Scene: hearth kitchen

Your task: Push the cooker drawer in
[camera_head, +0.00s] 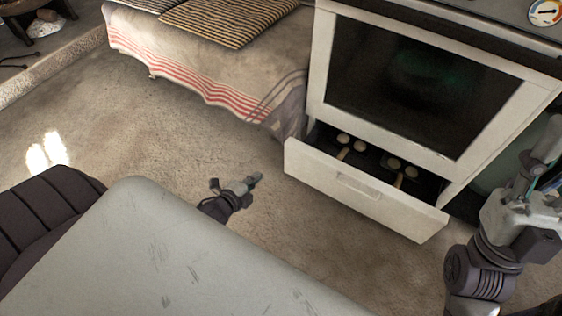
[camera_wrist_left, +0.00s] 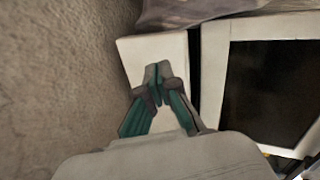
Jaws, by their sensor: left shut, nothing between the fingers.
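The cooker drawer (camera_head: 362,192) is a white front panel with a slim handle, pulled out below the oven door, with its inside showing. My left gripper (camera_head: 253,181) is shut and empty, low over the floor to the left of the drawer front, with bare floor between them in the head view. In the left wrist view, the shut fingertips (camera_wrist_left: 157,72) overlap the white drawer panel (camera_wrist_left: 145,50); a dark gap separates that panel from the cooker. My right gripper (camera_head: 544,160) is at the right edge, partly cut off; its fingers are unclear.
The cooker (camera_head: 320,62) has a dark glass oven door. Several round-ended wooden utensils (camera_head: 343,145) lie in the drawer. A cloth-draped bench (camera_head: 190,65) stands left of the cooker. A grey surface (camera_head: 150,255) fills the lower foreground.

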